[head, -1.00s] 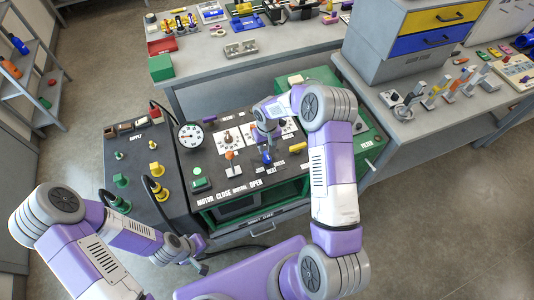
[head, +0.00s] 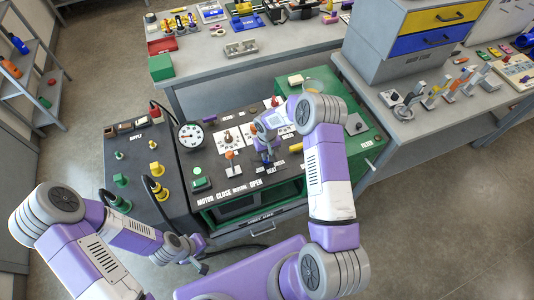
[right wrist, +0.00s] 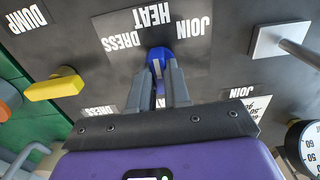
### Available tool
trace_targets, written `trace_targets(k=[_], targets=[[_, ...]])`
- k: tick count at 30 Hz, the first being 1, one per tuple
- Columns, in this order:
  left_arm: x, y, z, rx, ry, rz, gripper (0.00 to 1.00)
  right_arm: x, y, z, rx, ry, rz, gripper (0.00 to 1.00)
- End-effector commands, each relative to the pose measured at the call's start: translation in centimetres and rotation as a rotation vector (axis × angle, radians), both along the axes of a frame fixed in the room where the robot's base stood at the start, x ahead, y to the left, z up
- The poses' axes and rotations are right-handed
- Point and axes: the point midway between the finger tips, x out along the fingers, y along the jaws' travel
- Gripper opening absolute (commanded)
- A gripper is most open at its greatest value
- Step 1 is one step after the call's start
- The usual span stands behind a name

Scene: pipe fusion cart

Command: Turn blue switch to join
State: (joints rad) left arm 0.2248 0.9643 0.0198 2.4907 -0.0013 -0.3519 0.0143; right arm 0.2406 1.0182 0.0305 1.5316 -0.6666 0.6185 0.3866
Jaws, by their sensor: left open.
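The blue switch (right wrist: 157,56) is on the dark panel in the right wrist view, with the labels DRESS, HEAT and JOIN around it. JOIN (right wrist: 194,38) is to its right and HEAT above it in that picture. My right gripper (right wrist: 161,76) has its two fingers close together on either side of the blue switch's grip. In the head view, my right gripper (head: 266,160) is down at the panel and mostly covers the switch. Its exact pointing direction is hard to tell. My left gripper (head: 202,262) is open and empty in front of the cart.
A yellow handle (right wrist: 55,88) by the DUMP label and a white-plated lever (right wrist: 275,40) flank the switch. A pressure gauge (head: 190,135) stands on the panel's left. Yellow and green connectors (head: 157,170) with cables are further left. A workbench (head: 210,55) is behind.

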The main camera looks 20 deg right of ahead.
Motion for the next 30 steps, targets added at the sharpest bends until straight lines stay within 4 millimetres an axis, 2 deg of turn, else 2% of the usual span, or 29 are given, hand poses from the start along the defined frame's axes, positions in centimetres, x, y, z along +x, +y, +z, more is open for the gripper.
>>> trace_targets(k=[8,14,30], targets=[[0.0,0.0,-0.2,0.000,0.000,0.000,0.43,0.0,0.0,0.0,0.000,0.000,-0.009,0.00],[0.0,0.0,-1.1,0.000,0.000,0.000,0.43,0.0,0.0,-0.1,-0.001,-0.001,-0.074,0.00],[0.0,0.0,-5.3,0.000,0.000,0.000,0.43,0.1,0.0,-0.2,-0.001,-0.002,-0.518,0.00]])
